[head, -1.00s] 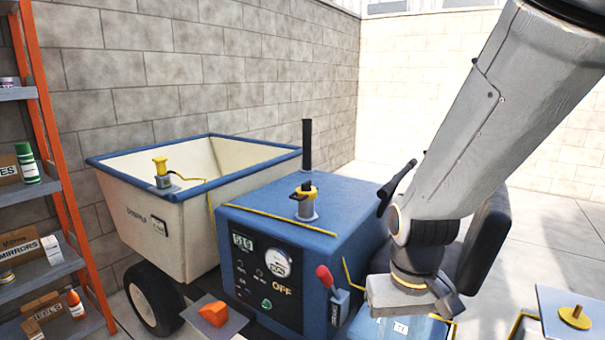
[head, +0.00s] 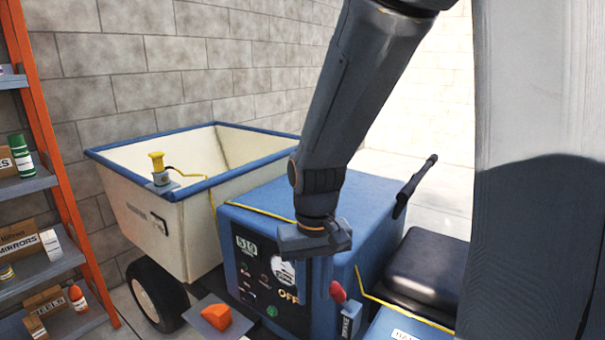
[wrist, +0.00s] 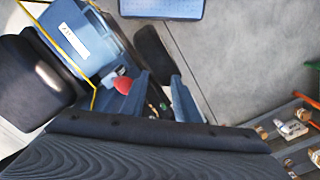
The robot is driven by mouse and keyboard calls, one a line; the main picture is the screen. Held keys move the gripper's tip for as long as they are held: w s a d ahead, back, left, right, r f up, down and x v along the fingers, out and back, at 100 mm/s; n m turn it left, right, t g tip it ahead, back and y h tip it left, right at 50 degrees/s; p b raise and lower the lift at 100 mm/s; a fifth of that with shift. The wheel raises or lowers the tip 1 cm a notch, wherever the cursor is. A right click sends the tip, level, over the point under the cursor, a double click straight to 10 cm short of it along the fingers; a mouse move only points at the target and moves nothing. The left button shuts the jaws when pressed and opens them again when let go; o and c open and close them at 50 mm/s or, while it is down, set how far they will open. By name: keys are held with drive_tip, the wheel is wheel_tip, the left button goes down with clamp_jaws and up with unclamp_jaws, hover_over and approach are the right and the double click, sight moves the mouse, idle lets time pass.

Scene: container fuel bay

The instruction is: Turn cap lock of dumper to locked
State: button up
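The dumper has a blue body (head: 365,215) and a cream skip (head: 185,225) with a blue rim. The yellow-and-black cap on top of the body, visible earlier, is hidden behind my arm in the head view, so its lock position cannot be read. A yellow knob (head: 157,162) stands on a bracket at the skip's near corner, with a yellow cord beside it. My gripper (head: 322,284) points down in front of the dumper's panel in the head view. In the wrist view its two fingers stand apart with nothing seen between them (wrist: 158,88).
The front panel (head: 262,275) reads OFF. A red-knobbed lever (head: 338,291) is close to my gripper; its knob also shows in the wrist view (wrist: 122,84). An orange piece (head: 216,316) sits on a small plate. A seat (head: 425,265) is at right, an orange shelf rack (head: 50,150) at left.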

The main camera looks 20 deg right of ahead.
drive_tip(key=w+d+r+m+p, duration=0.3)
drive_tip(key=w+r, duration=0.3)
drive_tip(key=w, duration=0.4)
drive_tip(key=w+d+r+m+p, duration=0.3)
drive_tip(key=w+d+r, duration=0.2)
drive_tip(key=w, duration=0.5)
drive_tip(key=w+d+r+m+p, duration=0.3)
drive_tip(key=w+d+r, duration=0.3)
drive_tip(key=w, duration=0.4)
drive_tip(key=shift+w+r+m+p, duration=0.3)
drive_tip(key=shift+m+p, duration=0.1)
drive_tip(key=shift+p, duration=0.05)
drive_tip(key=shift+f+p, duration=1.25)
drive_tip(key=shift+f, duration=2.6)
clamp_jaws()
